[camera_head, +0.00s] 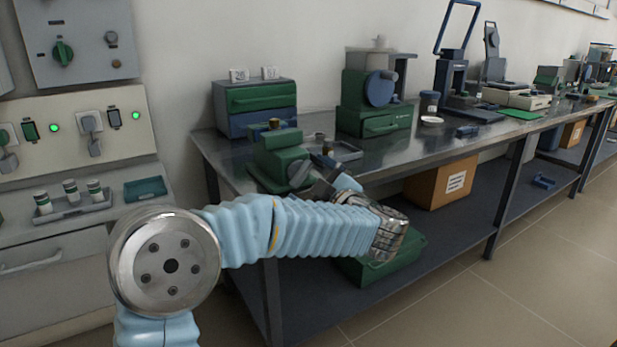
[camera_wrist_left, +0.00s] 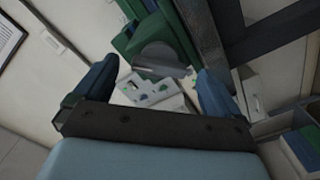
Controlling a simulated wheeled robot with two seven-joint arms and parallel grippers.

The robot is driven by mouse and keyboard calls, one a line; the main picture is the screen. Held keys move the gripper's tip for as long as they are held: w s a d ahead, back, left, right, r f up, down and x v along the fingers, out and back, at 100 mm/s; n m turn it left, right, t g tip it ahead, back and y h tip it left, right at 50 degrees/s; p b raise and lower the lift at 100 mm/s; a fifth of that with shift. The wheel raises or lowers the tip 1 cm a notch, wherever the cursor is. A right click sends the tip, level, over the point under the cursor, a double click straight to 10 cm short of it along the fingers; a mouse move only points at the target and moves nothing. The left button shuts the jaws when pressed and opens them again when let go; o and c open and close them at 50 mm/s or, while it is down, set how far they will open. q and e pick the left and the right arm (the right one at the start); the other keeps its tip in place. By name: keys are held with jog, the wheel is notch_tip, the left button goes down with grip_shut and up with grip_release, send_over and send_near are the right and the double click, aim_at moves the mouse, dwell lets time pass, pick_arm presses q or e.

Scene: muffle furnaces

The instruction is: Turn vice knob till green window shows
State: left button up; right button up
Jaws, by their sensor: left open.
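The green vice (camera_head: 275,152) sits on the near left end of the steel bench, with a grey knob (camera_head: 300,173) on the side facing my left gripper. My left gripper (camera_head: 322,177) is close to the knob, partly hidden by my own forearm. In the left wrist view, the gripper (camera_wrist_left: 152,92) is open, with dark blue fingers apart. The grey knob (camera_wrist_left: 160,57) lies between and beyond the fingertips, with no contact visible. The vice body (camera_wrist_left: 130,38) is behind it. I cannot make out a green window on the vice. My right gripper is not in view.
The steel bench (camera_head: 345,185) carries a drawer box (camera_head: 255,103) and a green-based machine (camera_head: 372,118) behind the vice. A small tray (camera_head: 340,150) lies just right of the vice. A cardboard box (camera_head: 440,184) stands on the lower shelf.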

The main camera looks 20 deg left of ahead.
pick_arm(q)
jog(key=shift+x, duration=0.9)
jog(key=c, duration=1.1)
jog(key=shift+o, duration=0.2)
jog(key=p, duration=0.1)
jog(key=m+p, duration=0.1)
jog(key=shift+r+p, duration=0.25)
jog(key=shift+p, duration=0.05)
jog(key=shift+f+m+p, duration=0.25)
jog(key=shift+m+p, duration=0.05)
jog(key=shift+m, duration=0.4)
jog(key=shift+f, duration=0.1)
jog(key=o, duration=1.1)
jog(key=shift+c, duration=0.2)
